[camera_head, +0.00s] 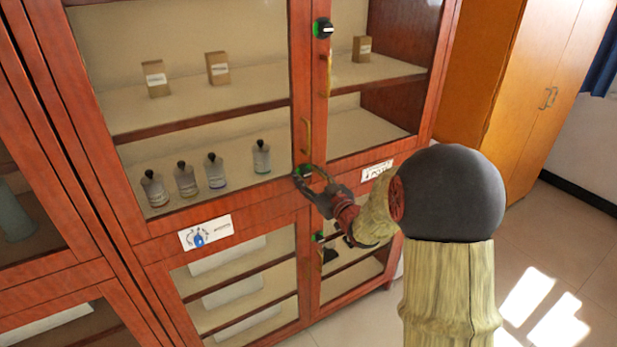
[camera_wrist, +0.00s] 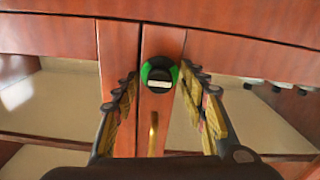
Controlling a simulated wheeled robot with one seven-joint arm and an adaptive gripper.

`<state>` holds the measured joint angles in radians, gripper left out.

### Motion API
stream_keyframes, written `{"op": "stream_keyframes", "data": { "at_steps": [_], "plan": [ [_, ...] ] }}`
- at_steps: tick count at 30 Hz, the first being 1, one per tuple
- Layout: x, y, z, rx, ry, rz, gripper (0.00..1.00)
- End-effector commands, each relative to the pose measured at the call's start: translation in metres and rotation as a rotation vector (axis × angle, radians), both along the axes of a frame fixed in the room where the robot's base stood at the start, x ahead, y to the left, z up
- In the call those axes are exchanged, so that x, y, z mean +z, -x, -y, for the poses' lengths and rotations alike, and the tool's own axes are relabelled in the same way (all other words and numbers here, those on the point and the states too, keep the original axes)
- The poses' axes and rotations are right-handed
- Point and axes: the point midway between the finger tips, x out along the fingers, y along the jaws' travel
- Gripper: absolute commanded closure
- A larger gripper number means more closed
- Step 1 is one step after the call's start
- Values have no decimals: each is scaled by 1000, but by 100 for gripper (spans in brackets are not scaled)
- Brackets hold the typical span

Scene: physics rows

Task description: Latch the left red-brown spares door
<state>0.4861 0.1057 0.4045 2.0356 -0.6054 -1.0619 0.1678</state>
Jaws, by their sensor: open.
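The red-brown cabinet has a glazed upper left door (camera_head: 200,108), which looks shut and flush beside the upper right door (camera_head: 372,75). A black latch knob (camera_head: 303,170) on a green plate sits at the left door's lower right corner, partly hidden by my gripper. In the wrist view the knob (camera_wrist: 159,75) shows a pale bar lying crosswise. A brass handle (camera_head: 306,135) is above it in the head view. My gripper (camera_head: 306,178) is open, its fingers (camera_wrist: 160,100) on either side of the knob, without clear contact. I cannot read which door is labelled spares.
Another knob (camera_head: 323,28) is on the upper right door, and a lower one (camera_head: 318,237) is below my gripper. Bottles (camera_head: 186,180) and small boxes (camera_head: 218,68) stand behind glass. A droplet label (camera_head: 205,232) is below the left door. Floor (camera_head: 555,250) is free at right.

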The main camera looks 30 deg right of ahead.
Motion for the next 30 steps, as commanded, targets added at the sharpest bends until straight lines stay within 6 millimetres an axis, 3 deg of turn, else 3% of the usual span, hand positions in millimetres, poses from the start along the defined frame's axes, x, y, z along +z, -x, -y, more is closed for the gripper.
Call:
{"op": "stream_keyframes", "data": {
  "at_steps": [5,24,30],
  "plan": [
    [0,0,0,0,0,0,62],
    [0,0,0,0,0,0,99],
    [0,0,0,0,-5,0,100]
  ]
}}
